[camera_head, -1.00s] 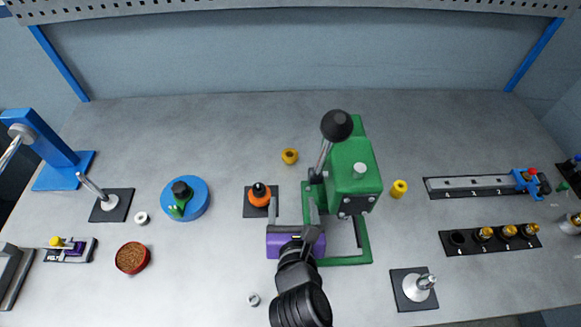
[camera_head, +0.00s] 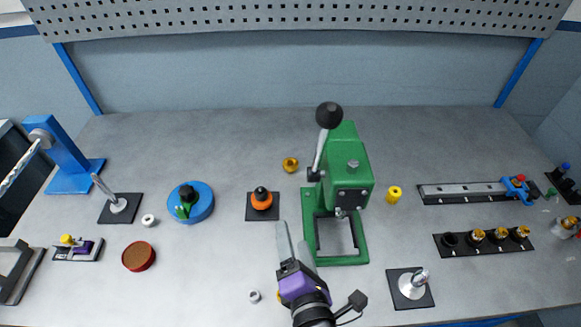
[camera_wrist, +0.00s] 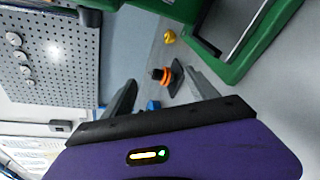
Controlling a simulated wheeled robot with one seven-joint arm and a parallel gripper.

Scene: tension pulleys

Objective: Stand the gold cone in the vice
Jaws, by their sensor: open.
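A small gold piece (camera_head: 290,164), which I take for the gold cone, stands on the bench left of the green press. It also shows in the wrist view (camera_wrist: 169,37), beyond the orange-and-black part. A small purple-and-black fixture (camera_head: 78,248) with a yellow piece on it, possibly the vice, lies at the left; I cannot tell for sure. My gripper (camera_head: 293,233) is open and empty in front of the press, well short of the gold piece. In the wrist view its fingers (camera_wrist: 165,92) are spread apart with nothing between them.
The green press (camera_head: 352,185) stands close right of my gripper. An orange-and-black part (camera_head: 262,200) sits on a dark pad ahead. A blue round fixture (camera_head: 190,203) is left. A black rack (camera_head: 484,241) with several gold pieces is right. The bench between is mostly clear.

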